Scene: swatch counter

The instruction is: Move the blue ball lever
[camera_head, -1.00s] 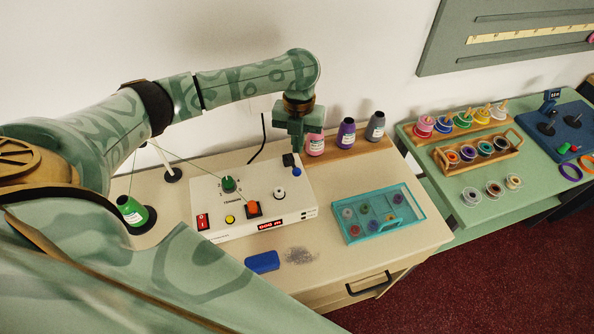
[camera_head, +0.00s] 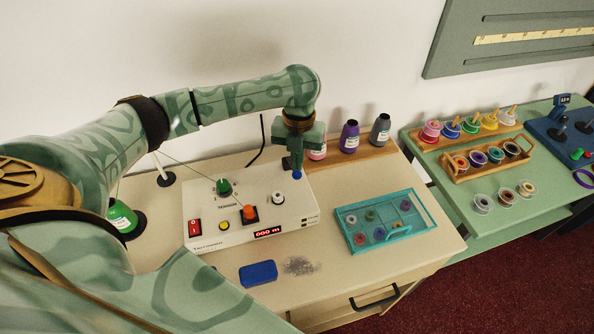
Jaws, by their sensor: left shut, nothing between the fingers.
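The blue ball lever (camera_head: 297,175) shows as a small blue ball at the back right corner of the white control box (camera_head: 214,242). My left gripper (camera_head: 293,165) points down from above, just behind the ball. It is shut and empty. Its fingertips overlap the ball's upper edge in the picture, and I cannot tell whether they touch it. The lever's shaft and slot are mostly hidden. My right gripper is not in view.
The box also carries a green knob (camera_head: 223,187), an orange lever (camera_head: 249,212), a white knob (camera_head: 278,198) and a red switch (camera_head: 195,228). Thread cones (camera_head: 349,138) stand behind on a wooden strip. A teal tray (camera_head: 392,236) lies to the right, a blue block (camera_head: 258,273) in front.

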